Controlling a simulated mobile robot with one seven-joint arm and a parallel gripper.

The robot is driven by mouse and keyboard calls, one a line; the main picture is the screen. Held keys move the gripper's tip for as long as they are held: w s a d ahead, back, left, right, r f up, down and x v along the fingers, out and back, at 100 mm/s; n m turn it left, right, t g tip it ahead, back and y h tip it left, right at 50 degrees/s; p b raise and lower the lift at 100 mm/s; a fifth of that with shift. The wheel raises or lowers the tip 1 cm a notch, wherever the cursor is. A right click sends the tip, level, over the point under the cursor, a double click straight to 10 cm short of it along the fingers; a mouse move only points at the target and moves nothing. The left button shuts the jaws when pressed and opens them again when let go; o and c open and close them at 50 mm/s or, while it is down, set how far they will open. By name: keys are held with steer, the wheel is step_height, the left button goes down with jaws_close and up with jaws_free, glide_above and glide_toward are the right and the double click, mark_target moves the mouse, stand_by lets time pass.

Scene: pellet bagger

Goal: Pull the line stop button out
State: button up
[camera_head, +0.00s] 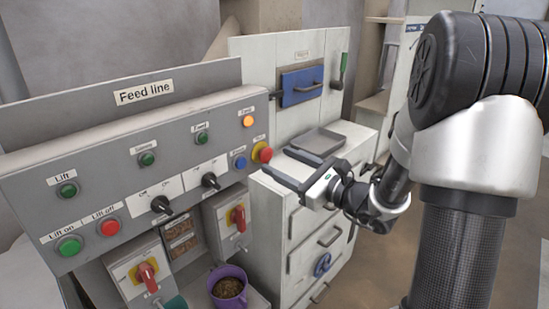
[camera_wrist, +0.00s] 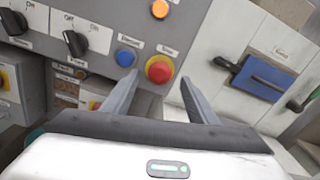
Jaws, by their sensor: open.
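The line stop button is a red mushroom button on a yellow ring (camera_head: 262,152) at the right end of the grey Feed line panel (camera_head: 112,124). In the wrist view the red button (camera_wrist: 159,71) sits ahead of my gripper, between the lines of its two fingers. Its small label is too blurred to read. My gripper (camera_head: 279,166) is open and empty, just to the right of and below the button in the head view. In the wrist view my gripper (camera_wrist: 158,92) has its fingers spread on either side of the button's line, apart from it.
A blue button (camera_head: 240,162) is close left of the red one, and a lit orange button (camera_head: 248,121) is above. Black rotary switches (camera_head: 210,181) are further left. A white cabinet with drawers (camera_head: 322,238) stands below my gripper. A purple bucket (camera_head: 229,287) of pellets is below the panel.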

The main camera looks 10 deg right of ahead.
mark_target(268, 155)
steer(key=shift+x, duration=1.55)
steer(key=shift+c, duration=0.3)
